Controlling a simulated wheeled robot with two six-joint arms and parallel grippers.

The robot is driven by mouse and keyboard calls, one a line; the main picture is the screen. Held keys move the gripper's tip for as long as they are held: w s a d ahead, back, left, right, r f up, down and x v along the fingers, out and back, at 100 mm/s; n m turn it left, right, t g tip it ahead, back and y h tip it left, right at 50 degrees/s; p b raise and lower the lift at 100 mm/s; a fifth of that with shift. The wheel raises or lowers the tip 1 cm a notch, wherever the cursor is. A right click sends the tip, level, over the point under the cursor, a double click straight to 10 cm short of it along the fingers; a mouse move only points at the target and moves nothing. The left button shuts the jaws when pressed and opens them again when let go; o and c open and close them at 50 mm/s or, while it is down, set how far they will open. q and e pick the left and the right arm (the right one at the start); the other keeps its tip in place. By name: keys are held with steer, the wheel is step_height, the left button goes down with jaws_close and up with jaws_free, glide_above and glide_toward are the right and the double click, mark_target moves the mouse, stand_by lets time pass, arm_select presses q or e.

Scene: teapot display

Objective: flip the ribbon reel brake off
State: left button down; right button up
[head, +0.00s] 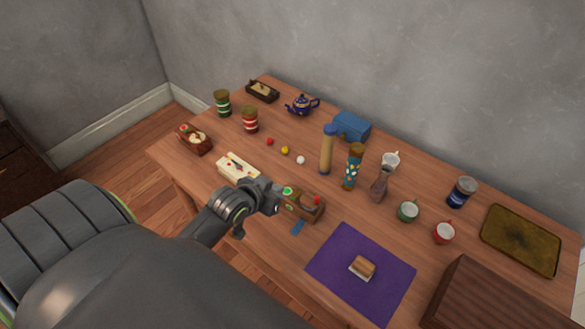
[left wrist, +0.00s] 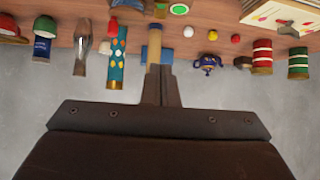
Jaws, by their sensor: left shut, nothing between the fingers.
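A small brown wooden box (head: 304,206) stands near the table's front edge. It has a green disc (head: 287,191) at its left end, a red knob (head: 317,201) at its right, and a blue ribbon-like strip (head: 298,228) in front. It looks like the ribbon reel; I cannot tell its brake's position. My left gripper (head: 276,197) is shut and empty, close to the box's left end, partly covering it; contact is unclear. In the left wrist view the shut fingers (left wrist: 157,85) show, with the green disc (left wrist: 178,9) beyond at the top edge. My right gripper is not in view.
A cream box (head: 238,167) with a dark lever-like part lies left of my gripper. A tan cylinder (head: 326,152), a teal patterned tube (head: 353,168) and an hourglass-shaped glass (head: 380,184) stand behind. A purple mat (head: 335,284) lies at the front right.

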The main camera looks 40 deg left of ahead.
arm_select(q)
steer(key=p, duration=0.1)
glide_above(293, 197)
step_height(293, 197, down, 6)
steer(key=shift+s+r, duration=0.1)
step_height(293, 197, down, 2)
steer(key=shift+f, duration=0.95)
